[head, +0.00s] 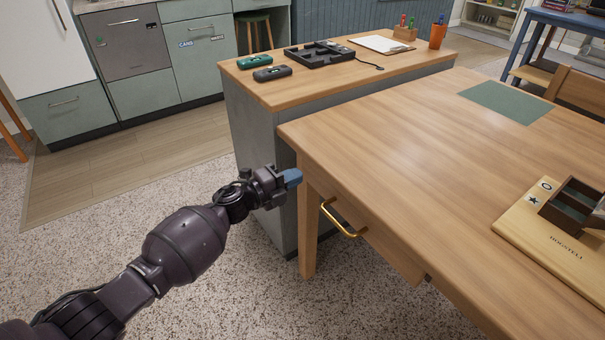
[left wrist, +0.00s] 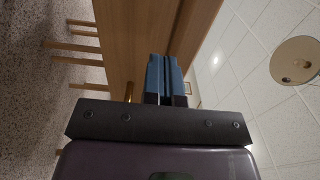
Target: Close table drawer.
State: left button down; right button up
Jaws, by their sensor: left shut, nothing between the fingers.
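The wooden table (head: 400,130) has a drawer (head: 388,252) in its near side, with a curved brass handle (head: 340,222). The drawer front lies partly under the tabletop's edge, and I cannot tell how far it stands out. My left gripper (head: 292,177) is shut and empty, its blue fingertips beside the table's near left corner, left of the handle and apart from it. In the left wrist view the blue fingers (left wrist: 164,80) lie together before a wood surface (left wrist: 147,35), with a brass piece of the handle (left wrist: 129,91) to their left. My right gripper is not in view.
A grey counter with a wooden top (head: 300,88) stands against the table's far left side, close to my left gripper. A board (head: 540,235) with a dark box lies at the table's right. Speckled floor (head: 200,280) is open in front of the table.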

pick_arm(q)
jog(key=p+v, duration=0.2)
jog(key=v, duration=0.8)
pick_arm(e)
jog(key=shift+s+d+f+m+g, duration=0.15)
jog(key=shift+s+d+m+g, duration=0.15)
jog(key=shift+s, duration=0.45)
pick_arm(q)
jog(key=shift+s+a+f, duration=0.1)
jog(key=shift+a+f, duration=0.05)
jog(key=shift+f, duration=0.05)
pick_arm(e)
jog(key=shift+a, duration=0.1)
